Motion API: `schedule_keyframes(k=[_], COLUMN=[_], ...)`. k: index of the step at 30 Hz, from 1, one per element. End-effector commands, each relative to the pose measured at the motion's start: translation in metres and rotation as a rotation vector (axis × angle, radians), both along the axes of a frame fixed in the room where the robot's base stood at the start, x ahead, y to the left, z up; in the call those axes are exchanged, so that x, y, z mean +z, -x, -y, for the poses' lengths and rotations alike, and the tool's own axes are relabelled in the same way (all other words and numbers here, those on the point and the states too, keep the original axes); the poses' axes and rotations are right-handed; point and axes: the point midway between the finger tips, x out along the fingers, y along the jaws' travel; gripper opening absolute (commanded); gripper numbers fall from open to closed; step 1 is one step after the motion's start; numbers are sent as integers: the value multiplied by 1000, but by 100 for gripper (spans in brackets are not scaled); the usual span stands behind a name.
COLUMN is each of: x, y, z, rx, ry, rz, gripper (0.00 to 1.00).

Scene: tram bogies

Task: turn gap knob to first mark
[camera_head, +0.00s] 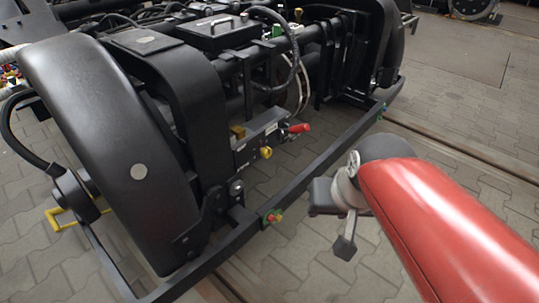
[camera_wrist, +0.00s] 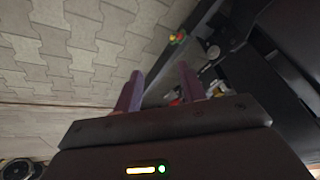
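My gripper (camera_wrist: 160,71) shows in the wrist view with two purple fingers spread apart and nothing between their tips. In the head view, the end of my red arm hangs over the paving, right of the bogie and apart from it. A small panel (camera_head: 262,133) on the black bogie carries a yellow knob (camera_head: 265,153), a red handle (camera_head: 298,128) and another yellow part (camera_head: 237,132). I cannot tell which of these is the gap knob, and no marks are readable. In the wrist view the panel area is small, dark and partly hidden behind my fingers.
A black lower rail (camera_head: 310,180) runs along the bogie's near side, with small red and green fittings (camera_head: 272,217). Large black curved covers (camera_head: 110,130) flank the panel. A floor rail (camera_head: 460,158) crosses the paving.

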Motion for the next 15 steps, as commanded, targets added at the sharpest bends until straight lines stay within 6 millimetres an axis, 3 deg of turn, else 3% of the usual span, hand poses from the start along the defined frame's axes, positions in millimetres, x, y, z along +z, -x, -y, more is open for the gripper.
schedule_keyframes(k=[1,4,15], x=[-6,-19,-85], y=[-15,-44,-151], z=[-7,-25,-81], rx=[-26,-84,-360], ry=[-43,-148,-619], rz=[-49,-132,-436], gripper=[47,59,59])
